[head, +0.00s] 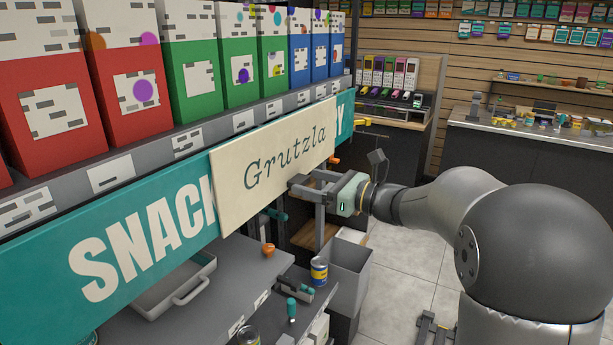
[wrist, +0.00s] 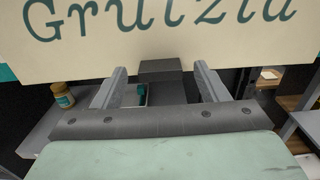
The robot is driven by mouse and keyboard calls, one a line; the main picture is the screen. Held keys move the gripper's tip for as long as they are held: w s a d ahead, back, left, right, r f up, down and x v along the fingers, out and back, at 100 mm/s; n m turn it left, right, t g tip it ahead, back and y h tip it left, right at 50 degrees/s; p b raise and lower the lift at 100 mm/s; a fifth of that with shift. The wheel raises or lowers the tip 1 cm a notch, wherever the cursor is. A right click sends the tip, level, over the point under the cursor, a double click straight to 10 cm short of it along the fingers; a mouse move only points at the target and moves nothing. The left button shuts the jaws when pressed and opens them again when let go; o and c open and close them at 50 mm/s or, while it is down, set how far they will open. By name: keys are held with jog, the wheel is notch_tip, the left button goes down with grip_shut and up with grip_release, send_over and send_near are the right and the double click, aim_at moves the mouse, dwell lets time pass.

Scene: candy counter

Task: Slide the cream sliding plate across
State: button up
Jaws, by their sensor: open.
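The cream sliding plate (head: 272,162) reads "Grutzla" and hangs over a teal sign along the shelf front. It covers the middle of the sign (head: 110,245), leaving "SNAC" to its left and a "Y" to its right. My gripper (head: 306,182) is open at the plate's lower right edge. In the wrist view the plate (wrist: 165,50) fills the top, and my gripper (wrist: 161,72) has its fingers spread below it. A dark grey block (wrist: 160,70) shows between the fingertips at the plate's lower edge. I cannot tell whether the fingers touch it or the plate.
Tall red, green and blue boxes (head: 215,72) stand on the shelf above. Below are a grey tray (head: 178,285), a can (head: 319,270) and small items on lower shelves. A grey bin (head: 347,275) stands beneath my gripper.

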jog(key=shift+x, duration=1.05)
